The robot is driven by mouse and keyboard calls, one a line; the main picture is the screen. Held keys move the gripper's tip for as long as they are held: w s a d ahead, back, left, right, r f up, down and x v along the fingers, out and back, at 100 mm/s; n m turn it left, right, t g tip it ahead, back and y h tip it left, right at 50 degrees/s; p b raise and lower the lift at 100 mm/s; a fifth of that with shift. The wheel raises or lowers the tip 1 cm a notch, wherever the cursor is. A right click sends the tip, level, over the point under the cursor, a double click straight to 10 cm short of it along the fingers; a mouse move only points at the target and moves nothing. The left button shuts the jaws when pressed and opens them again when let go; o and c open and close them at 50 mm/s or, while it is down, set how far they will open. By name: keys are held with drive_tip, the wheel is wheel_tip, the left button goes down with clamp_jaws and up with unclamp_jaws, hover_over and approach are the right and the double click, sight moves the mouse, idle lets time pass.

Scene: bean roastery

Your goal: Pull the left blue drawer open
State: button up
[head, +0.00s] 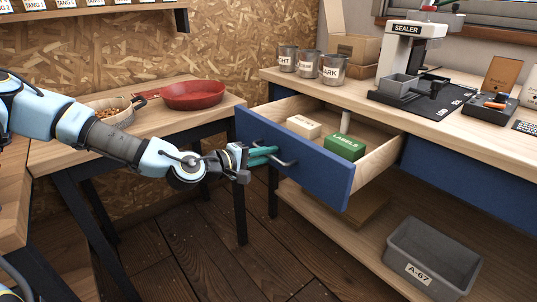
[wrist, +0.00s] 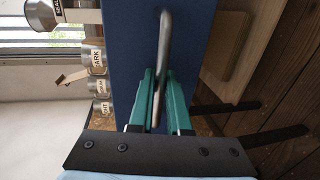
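The left blue drawer (head: 325,177) stands well out from the workbench, its wooden inside showing. A pale box (head: 303,126) and a green LABELS box (head: 344,147) lie in it. Its metal bar handle (head: 288,162) is on the blue front. My gripper (head: 263,156) reaches it from the left, teal fingers at the handle's left part. In the wrist view, the handle (wrist: 165,40) runs between the two fingers (wrist: 160,85), which look closed on it, with the blue front (wrist: 120,50) just beyond.
A side table (head: 60,152) with a red pan (head: 194,95) and a pan of beans (head: 113,112) stands at left. A grey A-67 bin (head: 433,255) sits on the lower shelf. Labelled tins (head: 331,69) and a sealer (head: 410,50) stand on the bench. Floor before the drawer is clear.

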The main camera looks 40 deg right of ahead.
drive_tip(key=shift+o, duration=0.8)
drive_tip(key=v, duration=1)
drive_tip(key=shift+a, duration=0.4)
